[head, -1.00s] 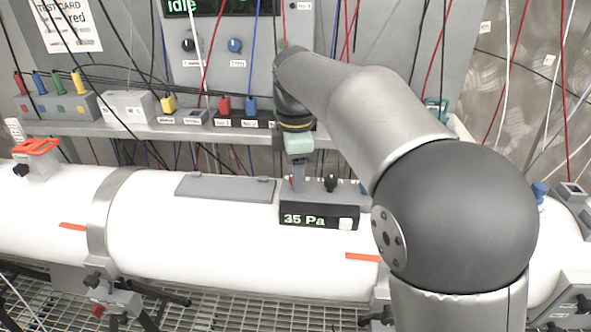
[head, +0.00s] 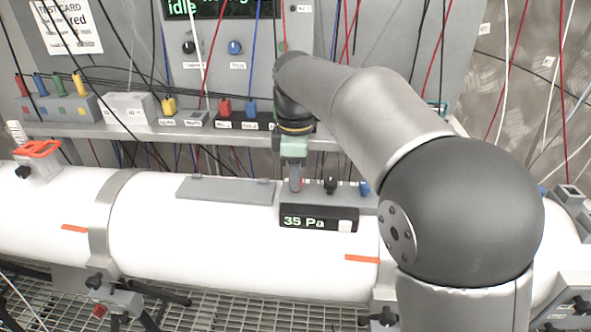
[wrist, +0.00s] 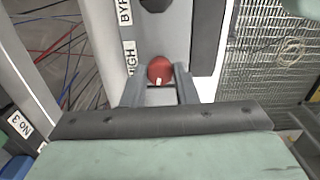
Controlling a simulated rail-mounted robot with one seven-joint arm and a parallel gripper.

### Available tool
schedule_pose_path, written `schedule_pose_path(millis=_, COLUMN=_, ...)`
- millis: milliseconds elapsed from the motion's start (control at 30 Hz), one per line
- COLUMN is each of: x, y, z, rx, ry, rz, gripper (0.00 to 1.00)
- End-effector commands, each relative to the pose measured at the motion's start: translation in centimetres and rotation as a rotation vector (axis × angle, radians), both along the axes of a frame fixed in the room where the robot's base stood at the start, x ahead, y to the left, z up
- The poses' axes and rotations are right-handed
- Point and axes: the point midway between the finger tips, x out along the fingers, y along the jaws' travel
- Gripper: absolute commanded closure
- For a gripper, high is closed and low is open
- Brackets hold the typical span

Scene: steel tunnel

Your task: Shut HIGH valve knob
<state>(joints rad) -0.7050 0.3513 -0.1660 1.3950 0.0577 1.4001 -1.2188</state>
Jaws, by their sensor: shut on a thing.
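The red HIGH knob (wrist: 160,69) sits between my gripper's two fingers in the wrist view, beside a label partly covered so that only part of "HIGH" reads. A pale mark shows on its near side. My gripper (wrist: 160,88) is shut on this knob. In the head view my gripper (head: 295,184) points down onto the left end of the valve block, behind the pressure display (head: 318,217) reading 35 Pa. The fingers mostly hide the red knob there.
A black knob (head: 330,186) stands just right of my gripper, and a blue knob (head: 364,188) further right, close to my arm. A grey shelf (head: 140,130) with small boxes runs behind. A flat grey plate (head: 228,188) lies on the white pipe (head: 200,235).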

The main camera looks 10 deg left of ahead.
Motion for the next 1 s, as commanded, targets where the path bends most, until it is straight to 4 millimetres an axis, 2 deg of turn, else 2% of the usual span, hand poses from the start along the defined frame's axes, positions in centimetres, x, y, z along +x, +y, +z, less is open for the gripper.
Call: schedule_pose_path(millis=1000, x=0.04, y=-0.02, z=0.21, rx=0.001, ry=-0.001, rz=-0.959, gripper=0.96)
